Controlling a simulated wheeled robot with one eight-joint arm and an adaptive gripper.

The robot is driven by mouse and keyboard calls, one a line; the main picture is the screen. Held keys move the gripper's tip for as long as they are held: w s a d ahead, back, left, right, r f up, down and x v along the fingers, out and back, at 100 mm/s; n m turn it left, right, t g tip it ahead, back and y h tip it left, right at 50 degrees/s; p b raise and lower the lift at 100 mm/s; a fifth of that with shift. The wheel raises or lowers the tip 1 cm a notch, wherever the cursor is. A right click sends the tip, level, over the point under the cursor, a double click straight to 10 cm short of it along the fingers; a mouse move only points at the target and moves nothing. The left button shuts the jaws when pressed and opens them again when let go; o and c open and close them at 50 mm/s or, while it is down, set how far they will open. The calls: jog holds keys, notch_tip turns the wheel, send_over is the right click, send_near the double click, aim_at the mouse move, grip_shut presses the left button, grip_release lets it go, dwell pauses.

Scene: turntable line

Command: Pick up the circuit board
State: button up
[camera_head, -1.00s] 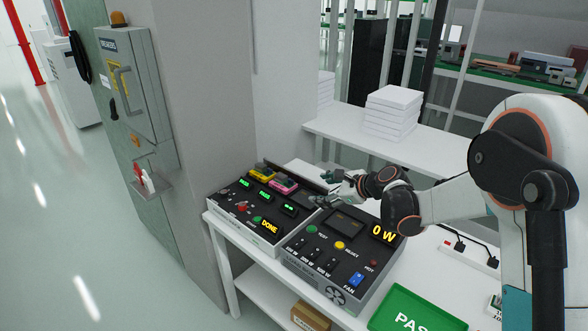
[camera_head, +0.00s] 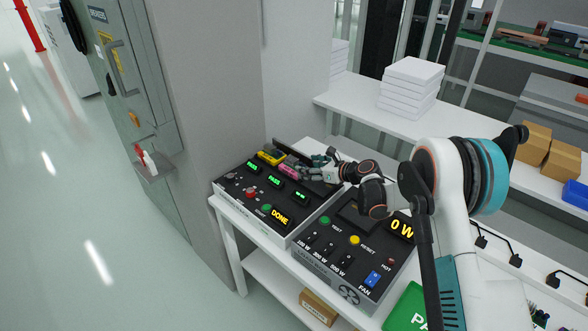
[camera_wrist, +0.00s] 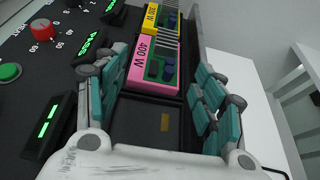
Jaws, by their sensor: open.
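A pink module marked 400 W (camera_wrist: 155,65), with a green board and blue parts inside, sits in a slot of the black test console (camera_head: 248,207). A yellow module marked 200 W (camera_wrist: 160,18) sits in the slot beyond it. In the head view the pink module (camera_head: 289,171) and yellow module (camera_head: 270,157) are at the console's back. My gripper (camera_wrist: 158,78) is open, its teal-padded fingers on either side of the pink module's near part and an empty dark slot. I cannot tell if the fingers touch the module. In the head view my gripper (camera_head: 318,168) is right of it.
A second console (camera_head: 345,250) showing 0 W stands to the right. A green tray (camera_head: 405,310) lies in front of it. White boxes (camera_head: 411,85) are stacked on the back shelf. A dark raised panel (camera_wrist: 190,40) stands along the slots. The console's DONE display (camera_head: 280,218) is lit.

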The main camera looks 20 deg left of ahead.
aim_at(295, 162)
jog(key=shift+a+r+b+x, duration=0.1)
jog(key=shift+r+b+x, duration=0.15)
jog(key=shift+x, duration=0.85)
jog(key=shift+a+r+b+x, duration=0.1)
jog(key=shift+b+x, duration=0.15)
jog(key=shift+x, duration=0.9)
jog(key=shift+a+r+b+x, duration=0.1)
jog(key=shift+r+b+x, duration=0.15)
jog(key=shift+x, duration=0.85)
jog(key=shift+d, duration=0.1)
jog(key=shift+c, duration=0.3)
jog(key=c, duration=0.8)
